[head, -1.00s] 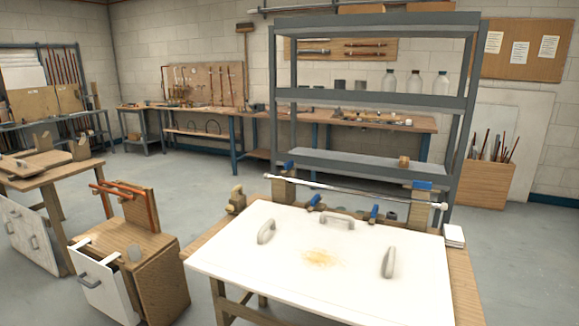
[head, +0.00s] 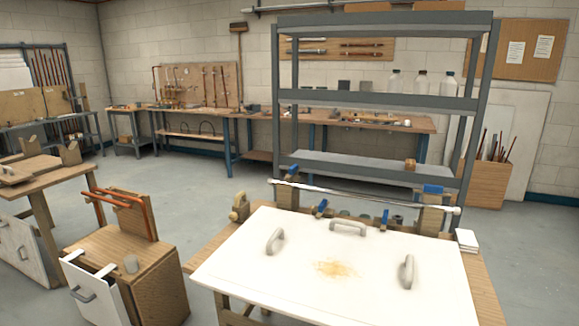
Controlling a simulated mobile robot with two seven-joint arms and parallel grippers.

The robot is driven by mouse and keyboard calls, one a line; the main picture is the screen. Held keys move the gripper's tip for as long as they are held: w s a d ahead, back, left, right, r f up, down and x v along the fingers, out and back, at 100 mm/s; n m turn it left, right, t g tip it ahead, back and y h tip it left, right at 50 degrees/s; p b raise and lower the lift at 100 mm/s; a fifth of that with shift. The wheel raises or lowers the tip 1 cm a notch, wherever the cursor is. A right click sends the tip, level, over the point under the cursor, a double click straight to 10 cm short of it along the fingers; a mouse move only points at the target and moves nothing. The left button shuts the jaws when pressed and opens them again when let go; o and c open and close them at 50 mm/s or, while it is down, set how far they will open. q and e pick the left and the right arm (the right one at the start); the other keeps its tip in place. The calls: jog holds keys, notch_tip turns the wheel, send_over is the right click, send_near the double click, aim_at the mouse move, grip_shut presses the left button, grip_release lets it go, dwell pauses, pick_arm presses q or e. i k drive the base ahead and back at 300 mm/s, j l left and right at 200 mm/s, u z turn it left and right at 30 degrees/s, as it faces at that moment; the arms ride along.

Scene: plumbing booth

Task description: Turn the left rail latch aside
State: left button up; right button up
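A pale rail (head: 360,194) lies across two wooden posts at the back edge of the workbench. A small blue latch (head: 292,170) sits at the top of the left post, by the rail's left end. A similar blue latch (head: 433,189) sits at the top of the right post. Both are too small to tell exactly how they lie against the rail. Neither of my grippers is in view.
A white board (head: 300,285) with several grey handles and a yellowish stain covers the workbench in front of the rail. Blue-handled valves stand behind it. A grey shelf (head: 375,97) rises close behind. A wooden cabinet (head: 150,270) with copper pipe stands left, with open floor beyond.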

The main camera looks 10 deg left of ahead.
aim_at(293, 169)
jog(key=i+j, duration=0.2)
jog(key=j, duration=0.35)
jog(key=i+j+z, duration=0.15)
jog(key=j, duration=0.4)
jog(key=i+j, duration=0.2)
jog(key=j, duration=0.35)
jog(key=i+j+z, duration=0.1)
jog(key=j, duration=0.5)
jog(key=i+j, duration=0.25)
jog(key=j, duration=0.3)
jog(key=i+j+z, duration=0.15)
jog(key=j, duration=0.45)
jog(key=i+j, duration=0.1)
jog(key=j, duration=0.5)
jog(key=i+j+z, duration=0.1)
jog(key=j, duration=0.5)
